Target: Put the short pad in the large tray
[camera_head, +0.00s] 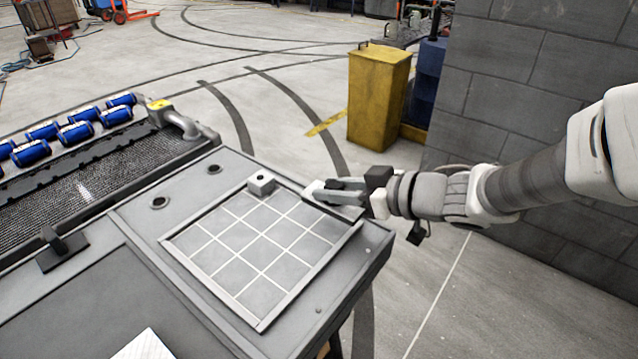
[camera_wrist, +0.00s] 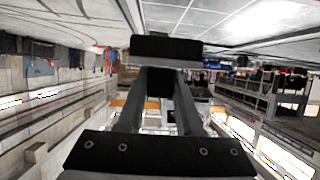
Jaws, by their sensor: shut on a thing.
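My gripper (camera_head: 316,190) is at the far right corner of the grey bench, level with the back right edge of a shallow tray with a grid of pale lines (camera_head: 311,278), which I take as the large tray. In the wrist view the two grey fingers run up to a dark block with a paler lower edge (camera_wrist: 165,48), which looks like the short pad held at the tips. In the head view the pad is hard to tell apart from the grey fingers. I cannot tell its height over the tray rim.
Several blue cylinders (camera_head: 75,133) lie on a dark mesh surface at the left. A yellow bin (camera_head: 377,98) and a block wall (camera_head: 530,60) stand behind. The gridded floor of the tray is clear.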

